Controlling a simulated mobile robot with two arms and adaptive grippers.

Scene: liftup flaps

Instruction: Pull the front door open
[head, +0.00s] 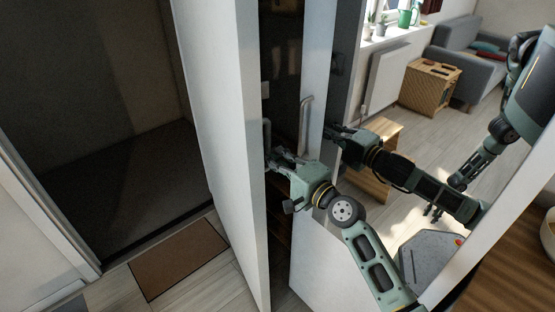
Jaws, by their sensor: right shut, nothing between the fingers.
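The front door (225,140) is a tall white panel, standing swung away from the dark doorway (100,120) at the left. The doorway is open and wide. My right gripper (273,158) is at the right side of the door panel, close to its far edge. It is shut, with nothing held. A grey upright handle (267,132) shows partly just above the fingertips; the door edge hides some of it. I cannot tell whether the fingers touch the door. My left gripper does not show directly.
A brown doormat (180,260) lies before the doorway. The right part looks like a mirror reflecting my body, a sofa (470,55), a radiator (392,80) and a wooden box (430,88).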

